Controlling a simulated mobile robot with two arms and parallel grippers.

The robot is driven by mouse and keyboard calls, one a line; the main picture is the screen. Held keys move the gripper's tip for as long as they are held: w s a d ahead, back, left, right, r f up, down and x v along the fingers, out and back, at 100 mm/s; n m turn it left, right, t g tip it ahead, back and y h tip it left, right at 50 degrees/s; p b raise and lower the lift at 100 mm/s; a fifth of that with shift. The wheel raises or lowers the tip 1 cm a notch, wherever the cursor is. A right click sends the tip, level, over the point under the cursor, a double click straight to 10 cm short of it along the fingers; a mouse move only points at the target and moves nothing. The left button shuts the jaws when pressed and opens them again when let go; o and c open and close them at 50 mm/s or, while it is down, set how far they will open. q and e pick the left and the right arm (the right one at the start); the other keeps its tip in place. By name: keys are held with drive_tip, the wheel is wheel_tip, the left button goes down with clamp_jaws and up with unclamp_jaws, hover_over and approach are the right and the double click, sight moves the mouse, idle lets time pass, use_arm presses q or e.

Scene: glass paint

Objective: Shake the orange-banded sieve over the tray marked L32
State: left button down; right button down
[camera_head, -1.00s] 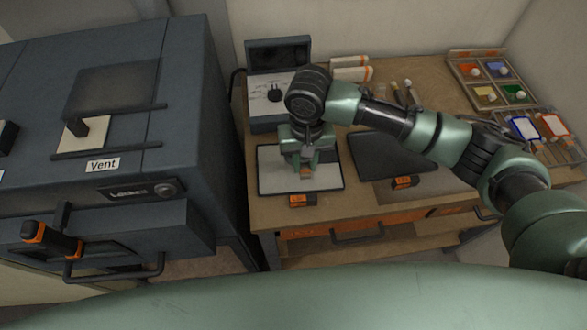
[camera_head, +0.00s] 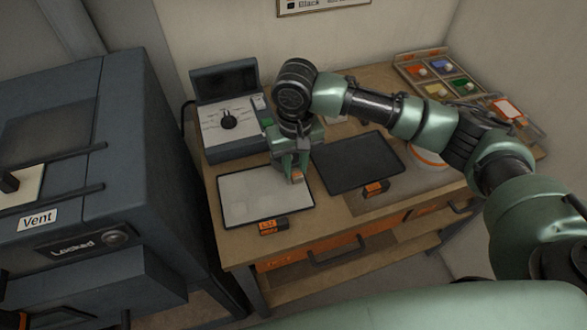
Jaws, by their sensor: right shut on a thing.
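My right gripper (camera_head: 292,173) is shut on a small tan-orange thing (camera_head: 297,177), mostly hidden by the fingers. It is over the right part of a pale, dark-rimmed tray (camera_head: 245,201). An orange tag (camera_head: 273,226) sits at that tray's front edge; I cannot read it surely. A dark tray (camera_head: 350,165) lies to the right with another orange tag (camera_head: 375,188), too small to read. A round white thing with an orange band (camera_head: 430,158), perhaps the sieve, stands farther right, partly behind my right arm. My left gripper is out of view.
A grey control box (camera_head: 228,125) with a dial and raised lid stands behind the pale tray. Colour pans (camera_head: 440,72) sit at the back right. A dark oven-like cabinet (camera_head: 75,170) marked Vent stands left, with a gap before the wooden bench (camera_head: 345,205).

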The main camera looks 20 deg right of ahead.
drive_tip(key=a+p, duration=0.5)
drive_tip(key=a, duration=1.1)
drive_tip(key=shift+d+r+p, duration=0.1)
drive_tip(key=shift+d+p, duration=2.25)
drive_tip(key=shift+d, duration=6.1)
drive_tip(key=shift+r, duration=2.5)
drive_tip(key=shift+w+d, duration=0.1)
